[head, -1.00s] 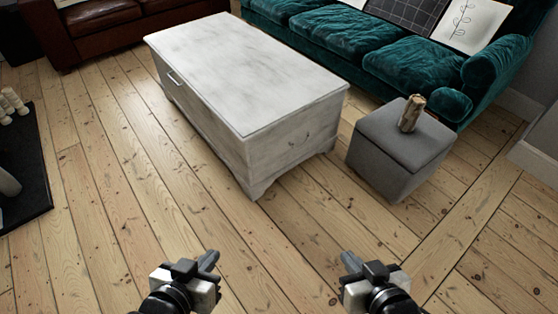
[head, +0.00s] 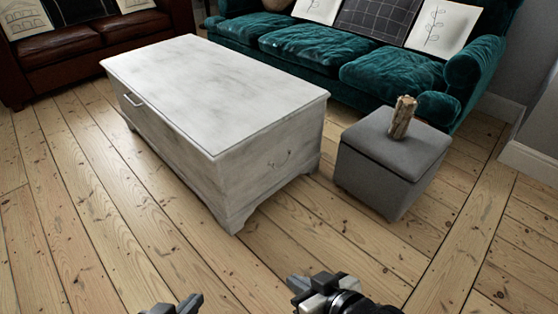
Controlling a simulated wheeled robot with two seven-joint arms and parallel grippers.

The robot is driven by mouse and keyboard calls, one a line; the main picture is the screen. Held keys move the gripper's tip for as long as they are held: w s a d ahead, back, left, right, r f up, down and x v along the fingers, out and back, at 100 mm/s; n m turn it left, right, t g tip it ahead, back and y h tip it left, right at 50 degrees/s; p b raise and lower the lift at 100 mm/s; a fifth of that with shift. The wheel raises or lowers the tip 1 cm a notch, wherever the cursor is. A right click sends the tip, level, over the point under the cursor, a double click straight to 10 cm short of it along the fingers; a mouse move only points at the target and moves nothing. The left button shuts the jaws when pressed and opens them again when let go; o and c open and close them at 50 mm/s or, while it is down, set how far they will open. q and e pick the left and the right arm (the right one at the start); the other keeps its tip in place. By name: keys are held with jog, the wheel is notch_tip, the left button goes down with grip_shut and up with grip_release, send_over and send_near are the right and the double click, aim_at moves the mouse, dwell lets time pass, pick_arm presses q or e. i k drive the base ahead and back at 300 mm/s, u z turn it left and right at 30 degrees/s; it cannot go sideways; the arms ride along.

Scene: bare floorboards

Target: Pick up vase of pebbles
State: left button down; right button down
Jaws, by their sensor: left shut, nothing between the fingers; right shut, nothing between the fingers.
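A small brown, bark-like cylinder (head: 401,117) stands upright on the grey cushioned stool (head: 369,140). It looks like the vase of pebbles, but its contents are too small to make out. My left gripper (head: 190,303) shows only its tip at the bottom edge. My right gripper (head: 297,284) is at the bottom, left of and well short of the stool. Both grippers are shut and empty, apart from the vase.
A whitewashed chest (head: 215,90) stands left of the stool, with a narrow gap between them. A teal sofa (head: 310,50) is behind, and a brown leather sofa (head: 60,70) is at the far left. Floorboards (head: 335,240) in front of the stool are clear.

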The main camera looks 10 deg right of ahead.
aim_at(407, 102)
jog(key=z, duration=1.25)
